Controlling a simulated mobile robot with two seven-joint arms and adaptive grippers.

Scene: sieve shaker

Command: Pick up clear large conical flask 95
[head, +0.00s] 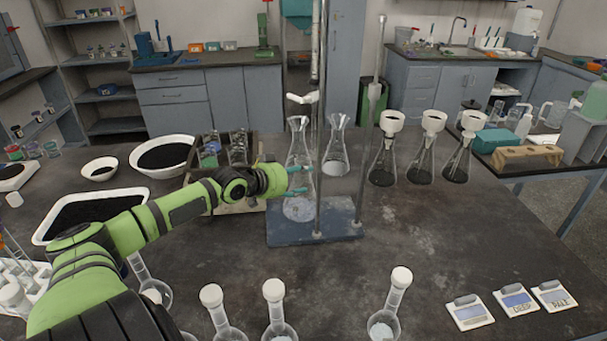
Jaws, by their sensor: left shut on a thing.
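A clear large conical flask (299,207) with some pale content at its bottom is at the left side of the stand's blue base plate. My left gripper (297,180) reaches in from the left and is shut on this flask around its middle. I cannot tell whether the flask rests on the plate or hangs just above it. Another clear conical flask (337,150) with white content stands behind the stand's rods. My right gripper is not in view.
The metal stand (318,180) rises right beside the held flask. Several flasks with white funnels (387,155) stand to the right. Several stoppered flasks (275,310) line the front edge. White trays (95,207) and a rack are at the left. The right-centre table is clear.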

